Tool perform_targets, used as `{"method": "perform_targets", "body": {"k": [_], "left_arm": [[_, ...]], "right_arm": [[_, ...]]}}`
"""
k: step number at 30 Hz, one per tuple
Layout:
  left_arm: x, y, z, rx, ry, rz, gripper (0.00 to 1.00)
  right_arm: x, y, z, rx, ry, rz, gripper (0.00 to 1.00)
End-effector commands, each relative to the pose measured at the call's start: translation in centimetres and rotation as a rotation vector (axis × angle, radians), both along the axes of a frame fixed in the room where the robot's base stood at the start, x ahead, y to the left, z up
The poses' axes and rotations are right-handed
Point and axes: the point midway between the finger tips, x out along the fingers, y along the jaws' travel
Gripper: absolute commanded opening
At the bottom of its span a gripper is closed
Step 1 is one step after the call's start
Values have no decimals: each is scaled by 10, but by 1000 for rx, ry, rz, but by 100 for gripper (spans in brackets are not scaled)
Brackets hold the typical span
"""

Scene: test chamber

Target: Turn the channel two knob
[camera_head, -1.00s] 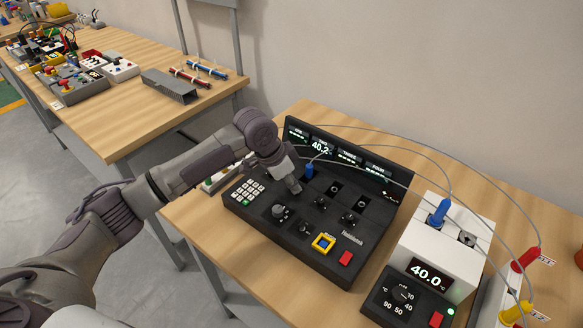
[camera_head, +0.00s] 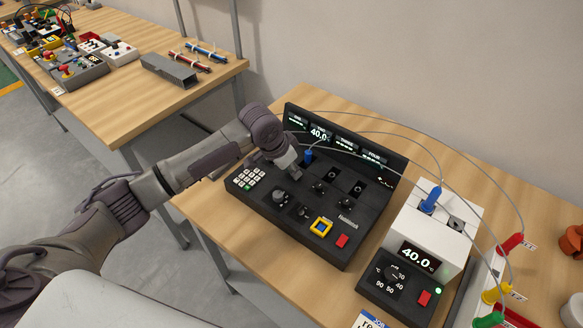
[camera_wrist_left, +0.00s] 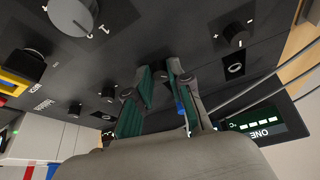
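The black console (camera_head: 262,205) stands on the near wooden table with a row of displays along its back. The channel two display (camera_head: 319,134) reads 40.0. A blue plug (camera_head: 308,157) sits in the channel two socket. My left gripper (camera_head: 296,173) reaches down to the console just in front of that plug and hides the channel two knob in the head view. In the left wrist view its fingertips (camera_wrist_left: 160,70) are close together on either side of the small dark channel two knob (camera_wrist_left: 160,76), seemingly closed on it. The channel one knob (camera_wrist_left: 236,34) is apart, to the right. My right gripper is not in view.
Other small knobs (camera_head: 318,188), a larger knob (camera_head: 280,196), a keypad (camera_head: 249,178), a yellow-framed button (camera_head: 321,227) and a red switch (camera_head: 342,241) are close by. Grey cables arch over the console to a white box (camera_head: 440,232) reading 40.0.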

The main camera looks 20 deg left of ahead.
Motion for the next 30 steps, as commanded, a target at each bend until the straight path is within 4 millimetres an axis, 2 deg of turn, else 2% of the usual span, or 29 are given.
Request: {"method": "perform_targets", "body": {"k": [1, 3, 14, 17, 24, 30], "left_arm": [[0, 0, 0, -1, -1, 0, 32], [0, 0, 0, 0, 0, -1, 42], [-1, 1, 4, 0, 0, -1, 42], [-4, 4, 15, 1, -2, 0, 42], [-20, 15, 63, 2, -5, -2, 42], [-32, 23, 95, 1, -2, 0, 42]], "right_arm": [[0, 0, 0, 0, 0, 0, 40], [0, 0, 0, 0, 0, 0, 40], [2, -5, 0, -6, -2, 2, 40], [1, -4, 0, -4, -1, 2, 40], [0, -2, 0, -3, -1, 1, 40], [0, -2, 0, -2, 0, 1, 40]]}}
